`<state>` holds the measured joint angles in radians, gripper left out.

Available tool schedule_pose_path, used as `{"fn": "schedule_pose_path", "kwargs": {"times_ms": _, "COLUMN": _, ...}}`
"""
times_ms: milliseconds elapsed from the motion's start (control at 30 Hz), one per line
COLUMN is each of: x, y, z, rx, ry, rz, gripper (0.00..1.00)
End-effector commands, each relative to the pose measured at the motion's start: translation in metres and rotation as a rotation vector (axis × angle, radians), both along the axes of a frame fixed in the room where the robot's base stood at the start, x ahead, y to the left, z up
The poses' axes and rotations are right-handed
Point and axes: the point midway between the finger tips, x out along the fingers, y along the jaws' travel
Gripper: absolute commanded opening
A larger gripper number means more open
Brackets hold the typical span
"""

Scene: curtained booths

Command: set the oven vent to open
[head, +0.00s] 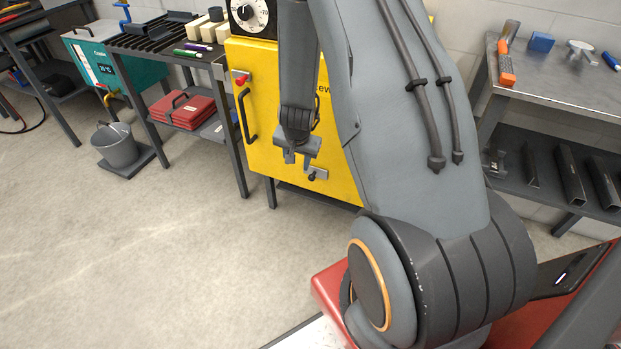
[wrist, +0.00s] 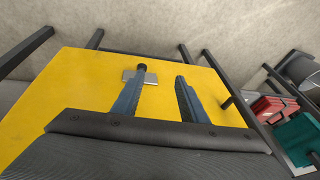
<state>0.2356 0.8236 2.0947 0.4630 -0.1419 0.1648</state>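The yellow oven (head: 262,130) stands in the middle of the head view, partly hidden by my arm. Low on its front is a small grey plate with a dark knob (head: 312,176), which I take to be the vent control; its setting cannot be read. In the wrist view the same plate (wrist: 150,78) and its black knob show beside the tip of the left finger. My gripper (head: 297,158) is open and empty, pointing down just above and left of the knob. In the wrist view its two fingers (wrist: 160,76) are apart; contact with the knob cannot be told.
The oven also carries a white-faced dial (head: 252,14), a red knob (head: 241,79) and a black door handle (head: 246,115). A dark rack table (head: 165,45) stands left, a metal bench (head: 560,85) right. A grey bucket (head: 115,147) is on the floor. The floor at front left is clear.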

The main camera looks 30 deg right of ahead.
Motion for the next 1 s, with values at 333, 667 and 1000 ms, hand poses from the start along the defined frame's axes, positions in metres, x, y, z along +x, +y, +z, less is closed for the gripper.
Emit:
{"fn": "schedule_pose_path", "kwargs": {"times_ms": 333, "x": 0.006, "y": -0.05, "z": -0.066, "rx": -0.052, "ry": -0.044, "rz": -0.175, "gripper": 0.39}}
{"fn": "schedule_pose_path", "kwargs": {"times_ms": 667, "x": 0.018, "y": -0.06, "z": -0.101, "rx": -0.053, "ry": -0.044, "rz": -0.176, "gripper": 0.39}}
{"fn": "schedule_pose_path", "kwargs": {"times_ms": 1000, "x": 0.03, "y": -0.068, "z": -0.134, "rx": -0.053, "ry": -0.045, "rz": -0.174, "gripper": 0.39}}
